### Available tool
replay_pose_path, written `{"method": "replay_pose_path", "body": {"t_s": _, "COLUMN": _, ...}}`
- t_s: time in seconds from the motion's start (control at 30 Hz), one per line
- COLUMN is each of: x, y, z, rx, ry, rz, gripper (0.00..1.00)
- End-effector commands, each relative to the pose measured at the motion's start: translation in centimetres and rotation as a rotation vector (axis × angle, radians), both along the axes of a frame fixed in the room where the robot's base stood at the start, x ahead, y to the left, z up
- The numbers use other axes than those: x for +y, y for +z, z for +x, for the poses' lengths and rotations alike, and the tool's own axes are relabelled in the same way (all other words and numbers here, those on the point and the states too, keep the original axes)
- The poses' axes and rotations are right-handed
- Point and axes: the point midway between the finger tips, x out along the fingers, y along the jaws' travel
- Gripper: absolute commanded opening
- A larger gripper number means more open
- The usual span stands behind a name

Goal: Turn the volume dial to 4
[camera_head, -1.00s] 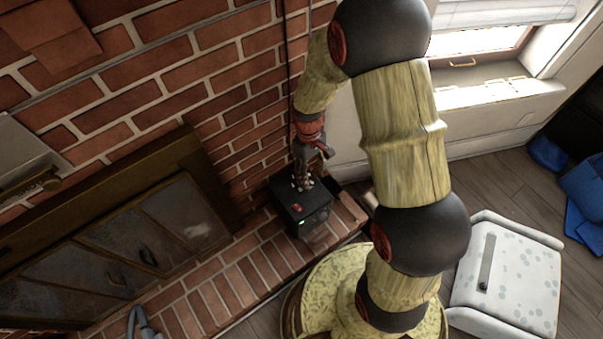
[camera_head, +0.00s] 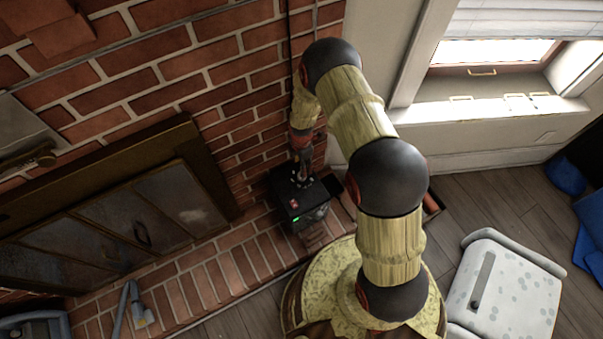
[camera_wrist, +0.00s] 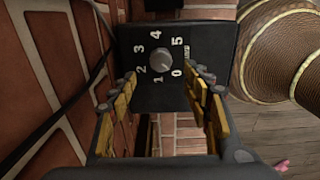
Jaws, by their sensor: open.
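The volume dial (camera_wrist: 162,61) is a small grey round knob on the top face of a black box (camera_wrist: 212,38), seen in the wrist view. White numbers 0 to 5 ring the knob. A light mark on the knob seems to be on its lower right side, near the 0, but it is too small to be sure. The black box also shows in the head view (camera_head: 311,214), with a red switch and a green light. My gripper (camera_wrist: 166,88) is open, its yellow-padded fingers apart on either side below the dial. In the head view my gripper (camera_head: 302,178) is just over the box top, partly blurred.
A brick wall (camera_head: 240,62) rises directly behind the box, and a dark cable runs down it. The box stands on a brick hearth (camera_head: 215,285) beside the fireplace doors (camera_head: 140,225). A white speckled cabinet (camera_head: 508,292) stands at right on the wooden floor.

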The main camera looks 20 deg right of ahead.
Motion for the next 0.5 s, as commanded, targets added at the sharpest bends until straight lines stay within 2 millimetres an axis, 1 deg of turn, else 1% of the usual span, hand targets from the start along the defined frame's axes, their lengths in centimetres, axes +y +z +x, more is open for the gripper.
{"method": "replay_pose_path", "body": {"t_s": 0.3, "x": 0.0, "y": -4.7, "z": -0.2, "rx": 0.005, "ry": 0.0, "rz": 0.001, "gripper": 0.49}}
{"method": "replay_pose_path", "body": {"t_s": 0.5, "x": 0.0, "y": -6.9, "z": -0.2, "rx": 0.003, "ry": -0.001, "rz": 0.001, "gripper": 0.49}}
